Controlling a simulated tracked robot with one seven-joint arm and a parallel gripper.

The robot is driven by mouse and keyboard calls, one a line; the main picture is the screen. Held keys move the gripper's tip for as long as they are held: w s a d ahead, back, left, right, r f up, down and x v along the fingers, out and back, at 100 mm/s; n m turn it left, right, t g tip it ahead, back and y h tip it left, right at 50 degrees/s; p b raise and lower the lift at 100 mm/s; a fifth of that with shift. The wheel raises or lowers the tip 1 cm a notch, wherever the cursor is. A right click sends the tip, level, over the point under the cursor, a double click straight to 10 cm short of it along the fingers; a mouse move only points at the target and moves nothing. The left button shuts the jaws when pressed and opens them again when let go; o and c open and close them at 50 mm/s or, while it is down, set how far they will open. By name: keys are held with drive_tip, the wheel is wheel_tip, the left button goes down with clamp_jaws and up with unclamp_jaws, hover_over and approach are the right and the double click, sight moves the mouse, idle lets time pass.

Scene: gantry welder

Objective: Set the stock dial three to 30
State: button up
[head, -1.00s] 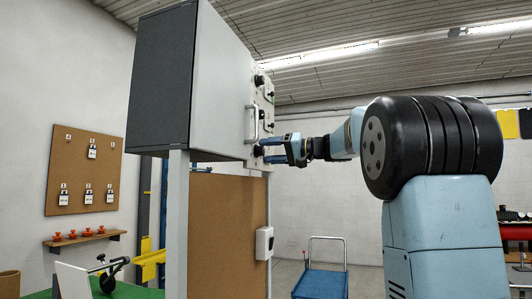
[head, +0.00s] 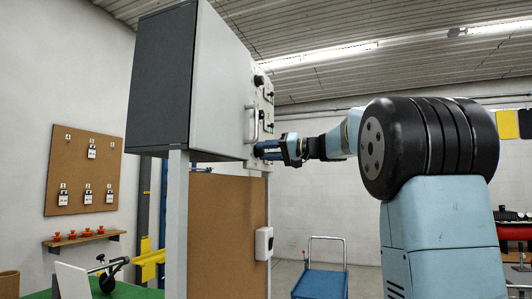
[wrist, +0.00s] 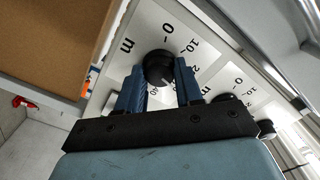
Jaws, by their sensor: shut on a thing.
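In the head view my gripper (head: 268,150) is at the low part of the cabinet's panel face, and the knob is hidden there.
The grey control cabinet (head: 220,90) has a handle (head: 251,123) and more knobs (head: 259,81) above my gripper. In the wrist view a second dial (wrist: 225,103) sits close beside the right finger. A blue cart (head: 320,284) stands behind on the floor.

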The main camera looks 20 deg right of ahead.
drive_tip(key=shift+f, duration=0.1)
drive_tip(key=shift+c, duration=0.4)
drive_tip(key=shift+f+m, duration=0.1)
drive_tip(key=shift+m, duration=1)
drive_tip(key=o, duration=1)
drive_tip(key=shift+w, duration=0.1)
drive_tip(key=shift+o, duration=0.2)
drive_tip(key=v, duration=1.4)
drive_tip(key=shift+a, duration=0.1)
